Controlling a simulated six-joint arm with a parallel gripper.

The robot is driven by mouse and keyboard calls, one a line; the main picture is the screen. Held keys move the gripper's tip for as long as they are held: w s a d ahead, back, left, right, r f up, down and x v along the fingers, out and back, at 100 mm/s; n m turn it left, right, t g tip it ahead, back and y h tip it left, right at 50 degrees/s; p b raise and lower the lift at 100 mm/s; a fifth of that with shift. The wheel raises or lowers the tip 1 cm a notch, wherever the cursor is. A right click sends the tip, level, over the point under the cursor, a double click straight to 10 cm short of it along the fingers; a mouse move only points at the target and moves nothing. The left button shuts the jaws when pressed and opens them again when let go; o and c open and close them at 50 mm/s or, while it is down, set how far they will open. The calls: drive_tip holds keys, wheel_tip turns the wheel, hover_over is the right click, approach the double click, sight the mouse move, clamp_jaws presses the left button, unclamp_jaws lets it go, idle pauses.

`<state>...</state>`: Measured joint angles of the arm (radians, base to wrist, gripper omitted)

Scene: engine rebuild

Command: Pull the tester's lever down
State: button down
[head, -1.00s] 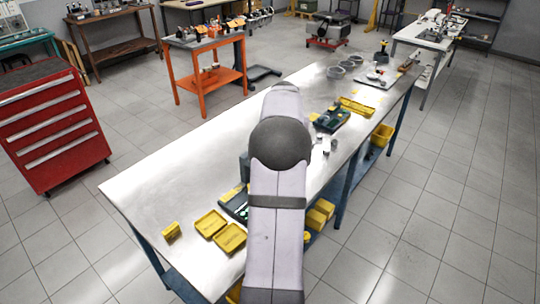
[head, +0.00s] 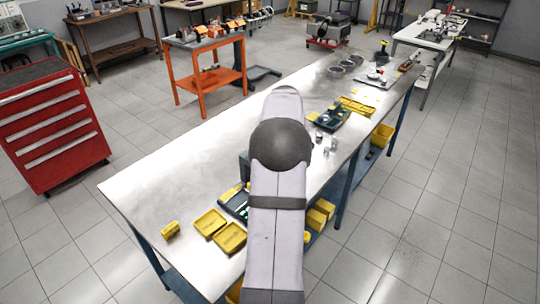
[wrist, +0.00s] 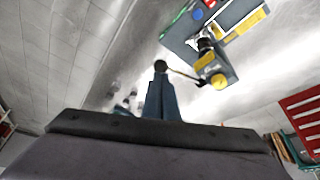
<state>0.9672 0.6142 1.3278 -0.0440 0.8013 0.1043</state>
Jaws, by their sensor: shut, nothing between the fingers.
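The tester (wrist: 213,68) is a blue-grey unit with yellow parts, right of centre in the wrist view. Its lever (wrist: 183,74) is a thin dark rod reaching left from it to a round black knob (wrist: 160,66). My gripper (wrist: 161,92) is shut and empty, its dark blue-grey fingers pointing up at the knob. The knob shows right at the fingertips; I cannot tell if they touch. In the head view my arm covers the gripper and most of the tester; a small dark block (head: 244,164) at the arm's left edge may be part of it.
A dark tray (head: 333,119) and rings (head: 345,67) lie farther back.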

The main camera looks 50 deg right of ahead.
drive_tip(key=shift+f+b, duration=0.3)
drive_tip(key=shift+f, duration=0.45)
drive_tip(key=shift+s+f+b, duration=0.2)
drive_tip(key=shift+f+b, duration=0.4)
drive_tip(key=shift+f, duration=0.35)
drive_tip(key=shift+s+f+b, duration=0.15)
drive_tip(key=shift+f+b, duration=0.45)
drive_tip(key=shift+f, duration=0.3)
drive_tip(key=shift+r, duration=0.1)
drive_tip(key=shift+w+r+p, duration=0.2)
drive_tip(key=shift+r+p, duration=1.9)
drive_tip(key=shift+r, duration=0.4)
drive_tip(key=shift+w+r+p, duration=0.2)
drive_tip(key=shift+r+p, duration=1.9)
drive_tip(key=shift+r, duration=0.4)
